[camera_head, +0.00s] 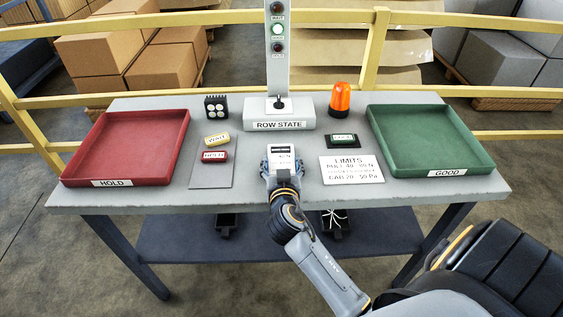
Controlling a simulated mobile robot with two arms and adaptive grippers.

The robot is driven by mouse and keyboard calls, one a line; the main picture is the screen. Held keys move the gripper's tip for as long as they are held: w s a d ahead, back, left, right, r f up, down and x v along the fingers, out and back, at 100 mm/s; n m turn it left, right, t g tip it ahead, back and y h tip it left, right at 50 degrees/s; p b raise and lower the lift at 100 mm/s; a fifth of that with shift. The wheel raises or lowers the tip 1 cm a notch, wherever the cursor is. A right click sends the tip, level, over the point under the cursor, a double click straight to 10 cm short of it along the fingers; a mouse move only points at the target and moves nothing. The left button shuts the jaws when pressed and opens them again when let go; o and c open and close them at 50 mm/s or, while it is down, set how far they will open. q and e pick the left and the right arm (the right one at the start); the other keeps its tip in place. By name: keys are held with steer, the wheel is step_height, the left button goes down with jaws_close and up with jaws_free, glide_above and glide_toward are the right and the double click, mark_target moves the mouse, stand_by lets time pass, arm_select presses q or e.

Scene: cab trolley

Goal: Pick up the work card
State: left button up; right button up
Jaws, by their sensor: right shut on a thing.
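My right gripper (283,166) reaches in from the lower right to the front middle of the table. It is shut on a small pale piece with dark print, which looks like the work card (283,149). The print is too small to read surely, and the gripper hides the piece's lower part. I cannot tell whether the piece still touches the tabletop. My left gripper is not in view.
A red HOLD tray (182,150) is at left, a green GOOD tray (385,150) at right, both empty. A ROW STATE post (280,120), an orange beacon (340,99), a LIMITS sign (352,178) and labelled blocks (215,156) stand around. A yellow rail (200,18) runs behind.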

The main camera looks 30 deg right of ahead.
mark_target(282, 165)
steer(key=shift+r, duration=0.6)
steer(key=shift+s+r, duration=0.2)
steer(key=shift+r, duration=1.05)
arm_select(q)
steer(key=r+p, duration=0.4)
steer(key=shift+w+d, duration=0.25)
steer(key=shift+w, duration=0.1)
arm_select(e)
steer(key=s+a+r, duration=0.2)
steer(key=s+r, duration=0.7)
steer(key=s, duration=0.4)
steer(key=shift+s+a+r, duration=0.15)
steer(key=shift+a, duration=0.25)
